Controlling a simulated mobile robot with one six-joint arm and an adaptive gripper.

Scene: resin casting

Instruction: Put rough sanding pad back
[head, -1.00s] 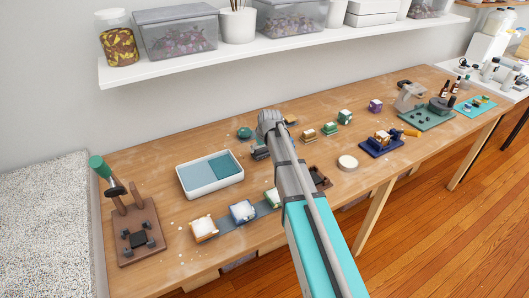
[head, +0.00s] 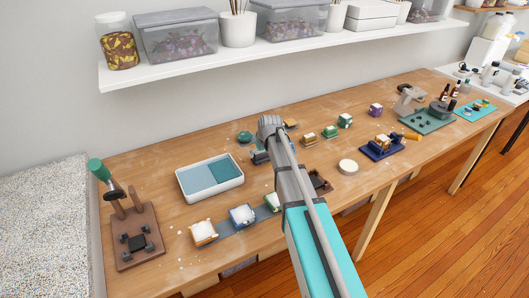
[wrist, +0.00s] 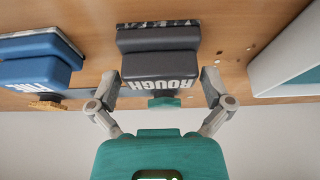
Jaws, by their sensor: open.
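The rough sanding pad (wrist: 160,60) is a dark grey block with a speckled edge and the word ROUGH on its face, seen inverted in the wrist view. It is on the wooden table, directly in front of my gripper (wrist: 160,88), whose two fingers are open on either side of its near end. I cannot tell whether the fingers touch it. In the head view the pad (head: 259,157) is a small dark shape right of the white tray, partly hidden by my arm. A blue pad (wrist: 35,65) with partly visible lettering lies left of it in the wrist view.
The white tray (head: 181,187) with blue compartments is close to the pad. A brown holder (head: 320,183) is partly hidden by my arm. Several coloured blocks stand beyond, and filled moulds (head: 203,232) lie along the front. A shelf (head: 160,74) hangs above the back.

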